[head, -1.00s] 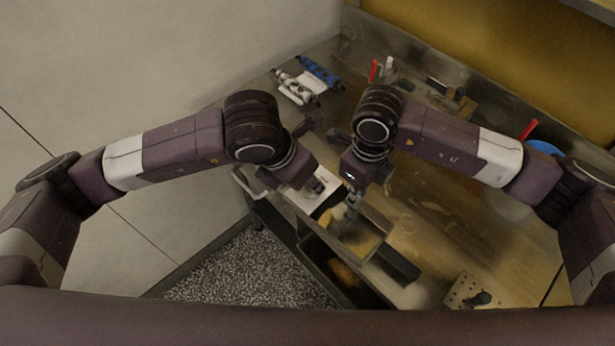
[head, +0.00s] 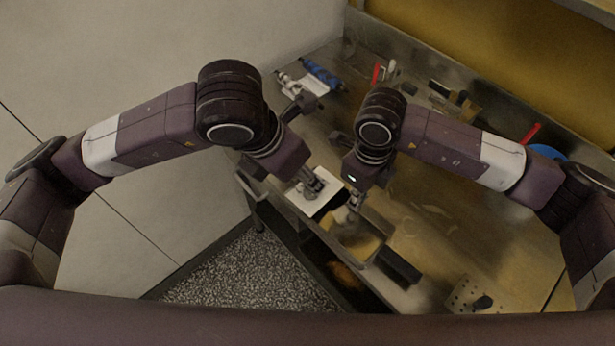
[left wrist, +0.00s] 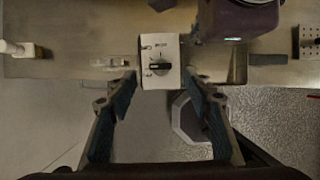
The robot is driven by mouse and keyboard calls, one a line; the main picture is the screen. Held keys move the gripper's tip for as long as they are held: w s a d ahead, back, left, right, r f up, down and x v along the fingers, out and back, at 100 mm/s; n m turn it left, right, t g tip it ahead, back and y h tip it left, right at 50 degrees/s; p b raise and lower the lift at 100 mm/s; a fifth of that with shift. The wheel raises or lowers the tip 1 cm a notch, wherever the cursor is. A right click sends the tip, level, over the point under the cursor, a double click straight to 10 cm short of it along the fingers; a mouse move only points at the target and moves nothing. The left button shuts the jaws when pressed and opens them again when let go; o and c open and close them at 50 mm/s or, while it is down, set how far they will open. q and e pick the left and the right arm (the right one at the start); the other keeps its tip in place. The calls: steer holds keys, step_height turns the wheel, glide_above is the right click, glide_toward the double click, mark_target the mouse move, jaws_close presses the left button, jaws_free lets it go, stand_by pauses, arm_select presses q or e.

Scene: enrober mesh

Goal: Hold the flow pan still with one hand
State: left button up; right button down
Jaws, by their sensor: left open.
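A shallow metal pan (head: 362,240) with a yellow-brown inside, which looks like the flow pan, sits at the bench's front edge. Beside it is a white box (head: 320,203) with a dark rotary knob; the box also shows in the left wrist view (left wrist: 160,50). My left gripper (head: 311,186) hangs over the box. My right gripper (head: 353,204) points down by the pan's far left end. Its fingertips are too small to tell open from shut, or whether they touch the pan.
A dark block (head: 398,266) lies right of the pan, and a perforated plate (head: 468,296) further right. A blue roller (head: 322,75), red-handled tools (head: 376,74) and a blue bowl (head: 546,152) are at the back. The middle of the metal bench (head: 450,220) is mostly clear.

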arm_select(q)
steer(key=v, duration=0.6)
steer(key=shift+f, duration=0.1)
arm_select(e)
steer(key=c, duration=2.1)
jaws_free()
